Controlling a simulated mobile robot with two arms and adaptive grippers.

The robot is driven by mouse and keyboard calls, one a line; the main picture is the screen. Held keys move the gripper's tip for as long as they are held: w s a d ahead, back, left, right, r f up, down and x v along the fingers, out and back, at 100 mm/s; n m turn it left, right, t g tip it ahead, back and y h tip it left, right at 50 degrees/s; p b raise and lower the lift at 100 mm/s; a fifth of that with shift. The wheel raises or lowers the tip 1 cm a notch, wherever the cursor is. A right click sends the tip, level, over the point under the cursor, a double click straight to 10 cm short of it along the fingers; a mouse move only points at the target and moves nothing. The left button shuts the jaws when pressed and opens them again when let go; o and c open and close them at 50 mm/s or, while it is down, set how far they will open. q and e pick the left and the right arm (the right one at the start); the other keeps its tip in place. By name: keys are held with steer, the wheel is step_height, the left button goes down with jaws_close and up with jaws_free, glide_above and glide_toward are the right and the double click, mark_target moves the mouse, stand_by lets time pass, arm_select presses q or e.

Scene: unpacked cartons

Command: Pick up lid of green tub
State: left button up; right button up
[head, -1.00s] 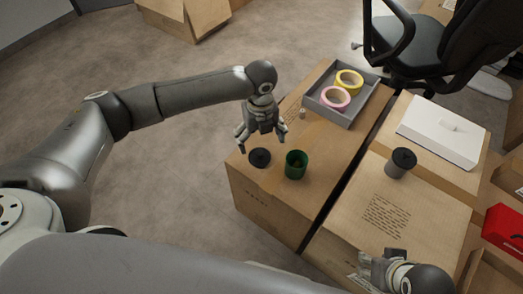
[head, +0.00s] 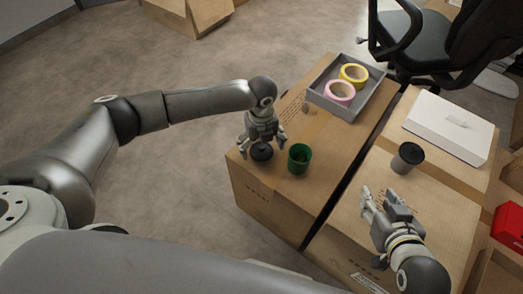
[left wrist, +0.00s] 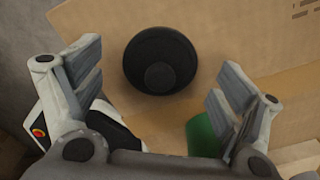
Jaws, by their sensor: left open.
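The black round lid (head: 261,152) lies flat on the left carton, just left of the open green tub (head: 299,158). In the left wrist view the lid (left wrist: 160,61) shows whole, with a raised knob, and part of the green tub (left wrist: 203,135) shows behind a finger. My left gripper (head: 262,146) is open right over the lid, its fingers on either side; it also shows in the left wrist view (left wrist: 150,85). I cannot tell whether it touches the lid. My right gripper (head: 384,203) is above the right carton, its fingers apart with nothing between them.
A grey tray (head: 345,108) with a pink tape roll (head: 339,94) and a yellow one (head: 354,74) stands behind on the left carton (head: 265,195). A dark gap separates the cartons.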

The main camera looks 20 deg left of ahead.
arm_select(q)
steer(key=shift+f, duration=0.2)
steer(key=c, duration=0.8)
